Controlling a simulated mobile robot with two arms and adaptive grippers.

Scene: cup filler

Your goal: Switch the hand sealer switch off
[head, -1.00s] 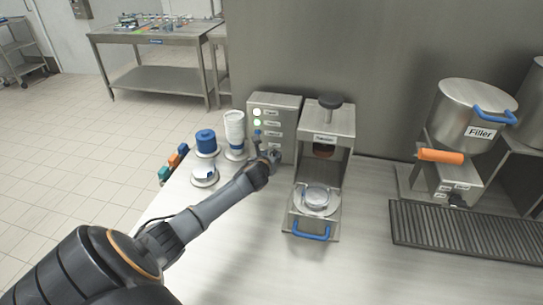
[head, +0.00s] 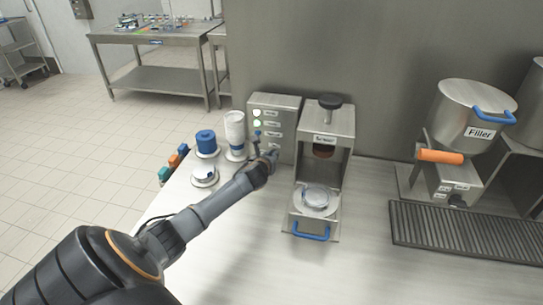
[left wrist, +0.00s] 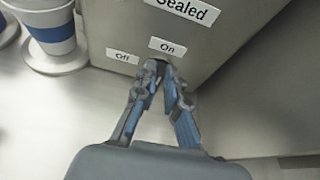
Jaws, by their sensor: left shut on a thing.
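The hand sealer switch is on the front of a grey metal control box (head: 285,104) left of the sealer. In the left wrist view the box (left wrist: 205,45) carries an "Off" label (left wrist: 123,57) on the left, an "On" label (left wrist: 168,46) to its right and a "Sealed" label (left wrist: 185,8) above. My left gripper (head: 265,151) is at the lower front of the box. In the left wrist view its fingertips (left wrist: 163,68) are shut on the switch just below the "On" label. The fingers hide most of the switch, so its setting is unclear. My right gripper is out of view.
The sealer (head: 342,120) stands close on the right, with a blue handle (head: 311,231) in front. Left of the box are a white cup stack (head: 234,128), a blue stack (head: 206,140) and a white lid stack (head: 204,174). The counter in front is clear.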

